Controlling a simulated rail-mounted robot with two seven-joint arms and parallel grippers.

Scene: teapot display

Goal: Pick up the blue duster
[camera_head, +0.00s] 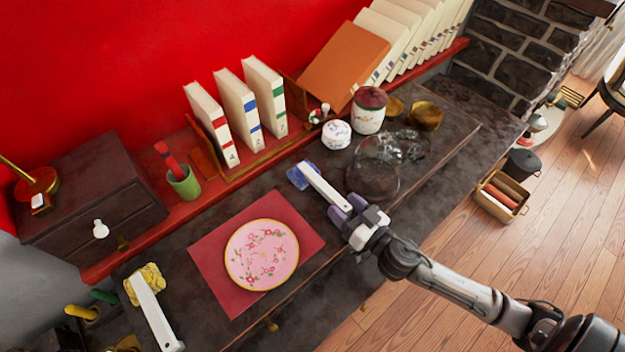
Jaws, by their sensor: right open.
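The blue duster has a blue head (300,176) and a long white handle (326,188). It lies on the dark tabletop, its head toward the back and its handle slanting down to the right. My right gripper (347,209) is open, with its purple-tipped fingers at the near end of the handle. The handle's end appears to lie between the fingertips; I cannot tell if they touch it. My left gripper is not in view.
A pink plate (262,255) on a red mat (210,262) lies left of the gripper. Clear glassware (373,178) stands close on the right, near a lidded jar (369,111) and a small white pot (336,134). A yellow duster (146,280) lies at lower left.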

